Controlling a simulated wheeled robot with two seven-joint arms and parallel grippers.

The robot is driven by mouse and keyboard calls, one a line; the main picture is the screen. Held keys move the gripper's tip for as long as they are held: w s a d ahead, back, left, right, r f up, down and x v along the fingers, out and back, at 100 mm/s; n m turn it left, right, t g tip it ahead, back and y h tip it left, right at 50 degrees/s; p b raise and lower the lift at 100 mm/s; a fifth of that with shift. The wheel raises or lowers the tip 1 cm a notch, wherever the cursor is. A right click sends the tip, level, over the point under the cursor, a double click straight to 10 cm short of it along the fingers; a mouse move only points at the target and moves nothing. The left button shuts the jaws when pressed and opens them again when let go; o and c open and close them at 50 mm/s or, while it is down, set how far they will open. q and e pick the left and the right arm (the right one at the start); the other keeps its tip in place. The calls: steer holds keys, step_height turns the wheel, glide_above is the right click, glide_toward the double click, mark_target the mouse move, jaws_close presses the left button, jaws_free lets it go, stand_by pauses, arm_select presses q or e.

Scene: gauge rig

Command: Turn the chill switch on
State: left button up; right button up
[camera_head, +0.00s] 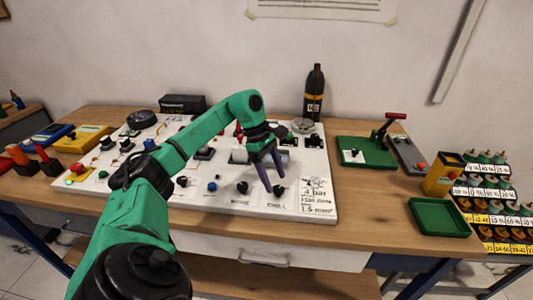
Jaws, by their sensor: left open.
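The chill switch (279,190) is a small black knob on the white panel (325,208), just above a printed label that seems to read "CHILL". My left gripper (275,183) comes in from the left on a green arm, with its purple fingers pointing down at this switch. The fingers are apart, with the tips close to the knob; I cannot tell whether they touch it. Which way the switch is set is too small to tell. My right gripper is not in view.
A similar black knob (242,187) sits left of the chill switch, and a blue knob (212,187) lies further left. A dark bottle (314,95) stands behind the panel. A green tray (438,217) and a green base with a red-handled lever (365,153) are to the right.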

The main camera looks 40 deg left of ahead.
arm_select(q)
steer(key=p+v, duration=0.1)
steer(key=v, duration=1.1)
steer(key=shift+r+p, duration=0.15)
steer(key=shift+p, duration=0.2)
steer(key=shift+s, duration=0.15)
